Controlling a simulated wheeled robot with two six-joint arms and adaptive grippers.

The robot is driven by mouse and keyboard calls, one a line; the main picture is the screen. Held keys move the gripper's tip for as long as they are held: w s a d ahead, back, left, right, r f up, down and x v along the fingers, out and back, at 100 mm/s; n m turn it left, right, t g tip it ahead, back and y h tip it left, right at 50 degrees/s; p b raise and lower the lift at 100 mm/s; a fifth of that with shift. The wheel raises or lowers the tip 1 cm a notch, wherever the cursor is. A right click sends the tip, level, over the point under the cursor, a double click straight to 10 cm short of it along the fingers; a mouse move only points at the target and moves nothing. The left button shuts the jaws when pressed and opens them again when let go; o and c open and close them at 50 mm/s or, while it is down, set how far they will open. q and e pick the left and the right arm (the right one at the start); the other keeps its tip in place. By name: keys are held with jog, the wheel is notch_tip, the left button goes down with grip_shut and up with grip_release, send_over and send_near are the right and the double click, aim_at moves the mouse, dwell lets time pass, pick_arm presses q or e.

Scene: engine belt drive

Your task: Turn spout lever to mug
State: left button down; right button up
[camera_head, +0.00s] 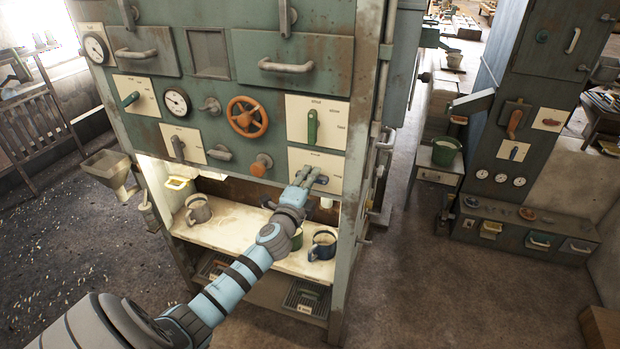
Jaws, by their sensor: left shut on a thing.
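My left gripper (309,178) reaches up to the lower right cream plate (329,163) on the machine front. It is shut on the spout lever there, which the fingers mostly hide, so its angle is hard to tell. Below, on the pale shelf (232,224), stand a tan-grey mug (198,211) at the left and a dark blue mug (322,247) at the right. A green mug (298,241) beside the blue one is partly hidden by my left arm. My right gripper is not in view.
Around the gripper are an orange knob (261,165), an orange handwheel (247,117) and a green lever (312,127) on the plate above. A metal hopper (110,172) sticks out at the left. The floor to the right is open.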

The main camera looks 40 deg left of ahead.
pick_arm(q)
jog(key=c, duration=1.5)
grip_release()
jog(key=v, duration=1.2)
jog(key=shift+w, duration=0.1)
